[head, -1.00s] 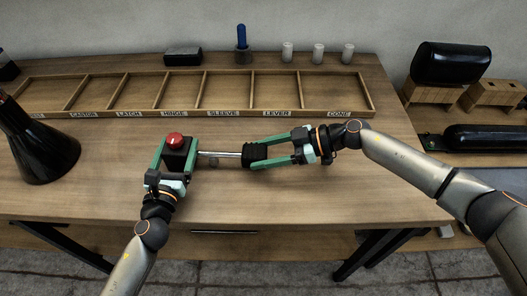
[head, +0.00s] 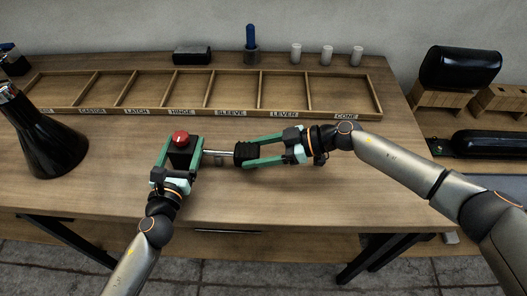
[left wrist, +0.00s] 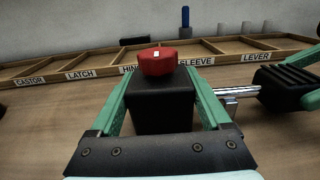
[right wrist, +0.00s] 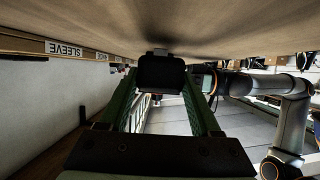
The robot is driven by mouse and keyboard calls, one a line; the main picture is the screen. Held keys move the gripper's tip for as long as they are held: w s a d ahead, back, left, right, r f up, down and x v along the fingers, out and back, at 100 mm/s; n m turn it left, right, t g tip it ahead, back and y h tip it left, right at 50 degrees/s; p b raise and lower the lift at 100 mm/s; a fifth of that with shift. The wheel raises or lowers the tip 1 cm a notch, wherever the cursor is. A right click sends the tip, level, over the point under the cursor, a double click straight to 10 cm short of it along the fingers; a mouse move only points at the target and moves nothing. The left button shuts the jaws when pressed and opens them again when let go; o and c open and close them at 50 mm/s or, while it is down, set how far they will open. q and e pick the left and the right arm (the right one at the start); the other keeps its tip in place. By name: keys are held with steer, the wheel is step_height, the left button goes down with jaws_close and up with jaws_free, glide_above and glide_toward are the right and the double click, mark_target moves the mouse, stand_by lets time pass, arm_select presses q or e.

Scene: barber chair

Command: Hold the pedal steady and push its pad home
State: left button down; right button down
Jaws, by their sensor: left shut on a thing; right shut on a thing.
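The pedal has a black block with a red knob (head: 181,139) on top, and a bare silver rod (head: 220,154) runs right from it. The knob also shows in the left wrist view (left wrist: 158,61). My left gripper (head: 183,160) is shut on the block (left wrist: 160,105), one finger on each side. The black ribbed pad (head: 244,153) is on the right part of the rod. My right gripper (head: 252,153) is shut on the pad, coming from the right. A stretch of rod shows between block and pad. The pad's end fills the fingers in the right wrist view (right wrist: 161,72).
A labelled wooden compartment tray (head: 205,112) lies behind the pedal. A dark cone-shaped vessel (head: 45,140) stands at left. A blue-handled item (head: 250,40), white cups (head: 327,55) and a black box (head: 192,56) stand at the back. The tabletop in front is clear.

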arm_select(q)
steer(key=shift+d, duration=0.15)
arm_select(e)
steer(key=shift+c, duration=0.4)
jaws_free()
steer(key=v, duration=1.2)
arm_select(q)
jaws_free()
